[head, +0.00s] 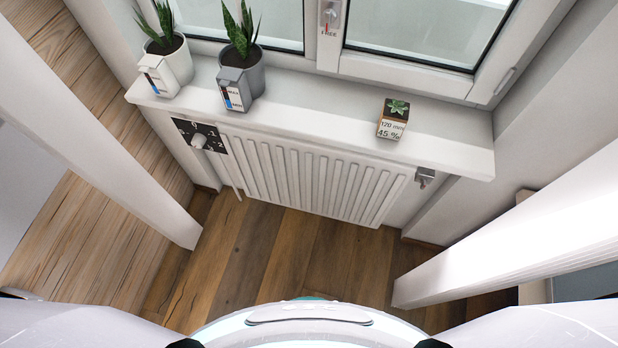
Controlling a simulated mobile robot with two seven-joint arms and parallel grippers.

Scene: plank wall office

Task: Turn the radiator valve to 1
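The radiator valve is a white round knob (199,141) at the upper left end of the white radiator (300,178). It sits in front of a black dial plate (217,146) with white numbers and marks. The knob's white pipe runs down toward the floor beside the radiator. The numbers are small, and I cannot tell which one the knob points to. Neither of my grippers shows in the head view, and nothing touches the knob.
A white windowsill (310,118) overhangs the radiator and valve. It carries a white plant pot (178,62), a grey plant pot (243,78) and a small labelled cube planter (392,120). White beams stand at left (95,135) and right (510,235). Wooden floor (290,250) between is clear.

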